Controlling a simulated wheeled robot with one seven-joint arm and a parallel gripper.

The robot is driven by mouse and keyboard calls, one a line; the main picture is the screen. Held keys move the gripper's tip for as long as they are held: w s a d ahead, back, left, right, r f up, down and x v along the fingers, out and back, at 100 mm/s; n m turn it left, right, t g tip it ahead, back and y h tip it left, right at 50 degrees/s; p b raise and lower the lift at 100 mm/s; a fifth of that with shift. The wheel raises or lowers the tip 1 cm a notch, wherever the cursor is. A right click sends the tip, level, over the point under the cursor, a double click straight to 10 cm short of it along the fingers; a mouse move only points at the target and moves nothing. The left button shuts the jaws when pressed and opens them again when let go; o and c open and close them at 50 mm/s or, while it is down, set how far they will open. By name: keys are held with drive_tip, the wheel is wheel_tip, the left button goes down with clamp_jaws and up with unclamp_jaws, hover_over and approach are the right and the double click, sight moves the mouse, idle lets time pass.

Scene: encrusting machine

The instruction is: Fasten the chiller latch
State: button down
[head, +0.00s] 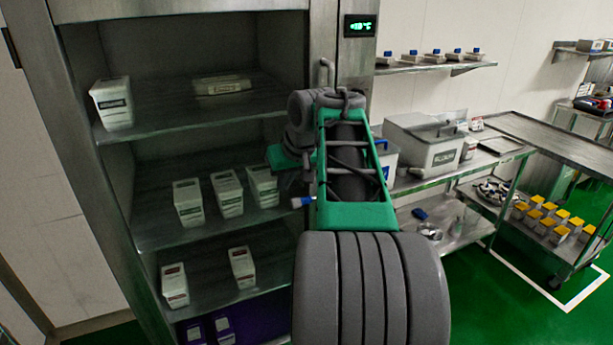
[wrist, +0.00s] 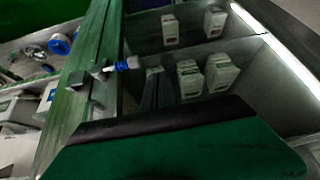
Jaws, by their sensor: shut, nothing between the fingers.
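The chiller (head: 322,30) is a tall steel cabinet at the left of the head view, its shelves in plain sight. I cannot tell whether clear glass covers its front. A small latch with a blue and white knob (head: 302,202) sticks out at its right post, left of my arm. The knob also shows in the wrist view (wrist: 127,63), on a dark metal bar beside the steel post. My gripper (wrist: 157,74) is shut and empty, in front of the shelves, with the knob just left of its fingertips. In the head view the fingers are mostly hidden.
White cartons (head: 188,202) stand on the chiller shelves. A vertical handle (head: 325,72) and a green-lit display (head: 360,26) are on the post above my arm. A steel bench with a lidded box (head: 425,145) and a cart (head: 565,145) stand at right.

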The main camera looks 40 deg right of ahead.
drive_tip(key=s+d+r, duration=0.1)
drive_tip(key=d+r, duration=0.3)
drive_tip(key=d, duration=0.4)
drive_tip(key=shift+s+h, duration=0.3)
drive_tip(key=shift+h, duration=0.1)
drive_tip(key=p, duration=0.2)
hover_over(306, 202)
drive_tip(key=f, duration=0.8)
drive_tip(key=shift+w+f, duration=0.35)
drive_tip(key=shift+w, duration=0.05)
drive_tip(key=shift+s+f, duration=0.2)
drive_tip(key=shift+f, duration=0.45)
drive_tip(key=shift+s+f, duration=0.2)
drive_tip(key=shift+f, duration=0.9)
drive_tip(key=shift+s+f, duration=0.1)
drive_tip(key=shift+f, duration=0.05)
